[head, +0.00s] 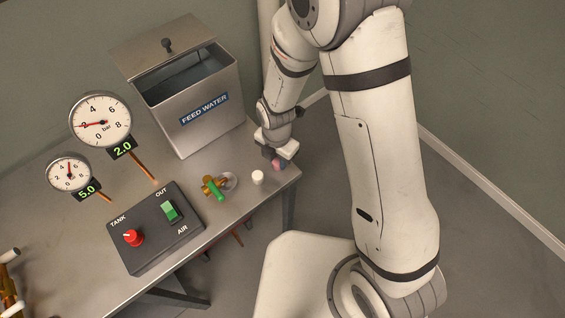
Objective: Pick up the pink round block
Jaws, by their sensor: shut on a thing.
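The pink round block (277,165) is near the right corner of the metal table (245,213). My gripper (274,158) reaches down from above and is shut on the pink block. The fingers and part of the block are small and partly hidden by the gripper body. I cannot tell whether the block touches the table top.
A white round block (257,177) stands just left of the gripper, beside a brass valve with a green handle (215,190). The open feed water tank (196,112) stands behind. A control box (156,228) and two gauges (100,121) (69,173) are further left.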

